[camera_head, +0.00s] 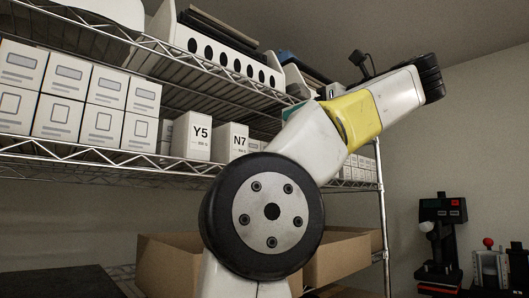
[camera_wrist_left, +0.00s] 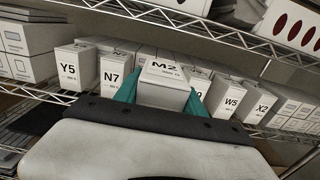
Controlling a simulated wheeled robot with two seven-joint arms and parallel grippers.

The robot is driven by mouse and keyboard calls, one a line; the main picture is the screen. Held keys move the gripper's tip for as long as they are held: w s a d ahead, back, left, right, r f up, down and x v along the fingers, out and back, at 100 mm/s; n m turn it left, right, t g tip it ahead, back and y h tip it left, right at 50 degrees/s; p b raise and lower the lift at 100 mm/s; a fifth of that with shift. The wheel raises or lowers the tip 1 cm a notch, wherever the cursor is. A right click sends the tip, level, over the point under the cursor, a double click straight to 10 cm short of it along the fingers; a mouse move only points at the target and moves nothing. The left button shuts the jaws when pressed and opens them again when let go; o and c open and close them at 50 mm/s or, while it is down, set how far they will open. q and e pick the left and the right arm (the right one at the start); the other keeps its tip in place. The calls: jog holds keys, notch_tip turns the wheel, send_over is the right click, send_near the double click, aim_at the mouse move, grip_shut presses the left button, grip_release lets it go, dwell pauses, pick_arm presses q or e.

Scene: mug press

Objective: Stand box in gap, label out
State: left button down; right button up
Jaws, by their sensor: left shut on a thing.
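The white box marked M2 (camera_wrist_left: 164,72) is held between the teal fingers of my left gripper (camera_wrist_left: 162,94) in the left wrist view. Its M2 face shows foreshortened toward the top, with a plain face nearer the camera. It is in front of a shelf row, between the N7 box (camera_wrist_left: 112,75) and a partly hidden box ending in 9 (camera_wrist_left: 199,88). It hides the space behind it, so I cannot tell the gap or any contact. In the head view my arm covers this area; only bits of teal show. My right gripper is not in view.
The Y5 box (camera_head: 191,136) and more boxes (camera_head: 77,95) stand on the wire shelf (camera_head: 120,156). W5 (camera_wrist_left: 231,99) and X2 (camera_wrist_left: 259,101) stand to the right. An upper shelf with a white slotted holder (camera_head: 222,52) is above. Open cardboard boxes (camera_head: 167,264) are below.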

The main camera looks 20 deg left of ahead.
pick_arm(q)
jog(key=shift+f+x, duration=0.55)
jog(key=shift+x, duration=1.9)
jog(key=shift+f+x, duration=0.6)
jog(key=shift+x, duration=1.9)
jog(key=shift+f+x, duration=0.55)
jog(key=shift+x, duration=1.9)
jog(key=shift+f, duration=0.1)
jog(key=c, duration=0.7)
grip_release()
jog(key=shift+d, duration=0.35)
jog(key=v, duration=1.1)
jog(key=shift+s+d, duration=0.15)
jog(key=shift+s, duration=0.05)
